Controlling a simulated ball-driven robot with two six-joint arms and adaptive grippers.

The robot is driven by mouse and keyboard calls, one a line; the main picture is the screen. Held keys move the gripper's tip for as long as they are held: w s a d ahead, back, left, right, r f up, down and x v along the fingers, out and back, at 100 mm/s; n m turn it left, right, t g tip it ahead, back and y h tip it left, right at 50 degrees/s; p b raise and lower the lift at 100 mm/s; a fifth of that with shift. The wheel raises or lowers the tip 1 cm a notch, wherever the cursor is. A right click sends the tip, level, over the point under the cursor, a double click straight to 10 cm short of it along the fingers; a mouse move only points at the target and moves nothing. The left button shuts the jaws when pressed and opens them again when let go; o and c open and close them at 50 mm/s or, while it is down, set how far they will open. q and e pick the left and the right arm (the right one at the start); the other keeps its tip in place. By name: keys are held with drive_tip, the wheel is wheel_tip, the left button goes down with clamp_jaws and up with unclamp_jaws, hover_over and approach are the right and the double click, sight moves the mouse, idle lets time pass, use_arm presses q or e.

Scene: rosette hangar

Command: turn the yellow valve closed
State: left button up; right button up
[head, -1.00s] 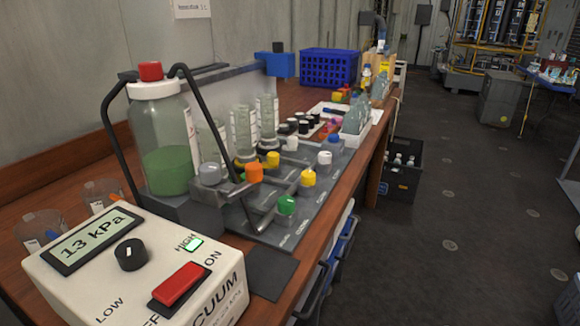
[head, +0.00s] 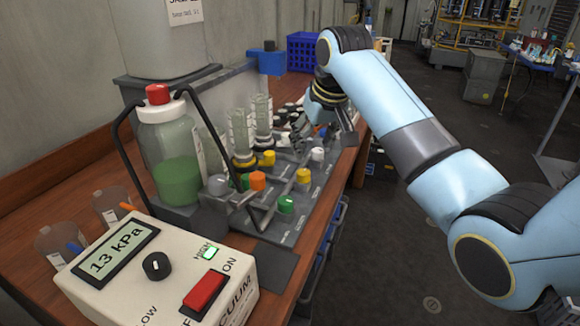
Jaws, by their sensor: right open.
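A yellow valve knob (head: 303,175) sits on the grey manifold board (head: 290,232), in the front row between a green knob (head: 286,203) and a white knob (head: 317,154). A second yellow knob (head: 268,158) stands behind it, near the glass cylinders. How far either is turned cannot be made out. My right gripper (head: 301,128) is open, small and partly hidden by its own wrist. It is over the far part of the board, beyond the front yellow knob and apart from it. My left gripper is not in view.
A bottle of green liquid (head: 178,180) in a black wire frame stands left of the knobs. A white vacuum box (head: 150,275) reading 13 kPa is in front. Glass cylinders (head: 240,130) rise behind the board. A blue crate (head: 302,52) stands at the back.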

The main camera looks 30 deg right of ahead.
sight(304, 172)
drive_tip(key=b+x, duration=0.1)
drive_tip(key=x, duration=0.9)
drive_tip(key=shift+f, duration=0.3)
drive_tip(key=shift+c, duration=0.4)
clamp_jaws()
